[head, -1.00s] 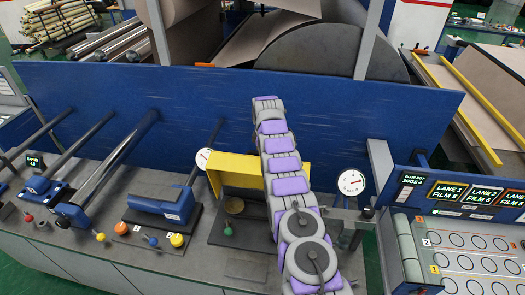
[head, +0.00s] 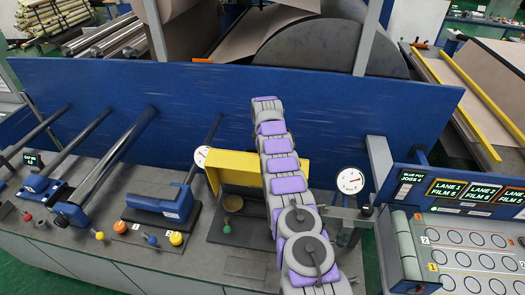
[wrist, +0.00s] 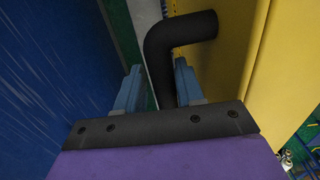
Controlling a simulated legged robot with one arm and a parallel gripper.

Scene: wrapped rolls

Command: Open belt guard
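The yellow belt guard (head: 236,168) stands on the grey bench, in front of the blue panel. My purple and grey arm covers part of it in the head view. In the wrist view the yellow guard (wrist: 268,75) fills the right side, and a black bent handle (wrist: 165,55) joins it near the top. My gripper (wrist: 158,82) has its two blue fingers apart, with the handle's straight leg between them. The right finger is close to the handle, and a gap shows on the left. Whether either finger touches it is unclear. The head view does not show the fingers.
The blue panel (head: 330,115) rises behind the bench and lies close to my gripper's left in the wrist view. A round gauge (head: 350,181) stands right of my arm. A blue clamp block (head: 160,203) and coloured knobs sit left. A control console (head: 465,240) stands right.

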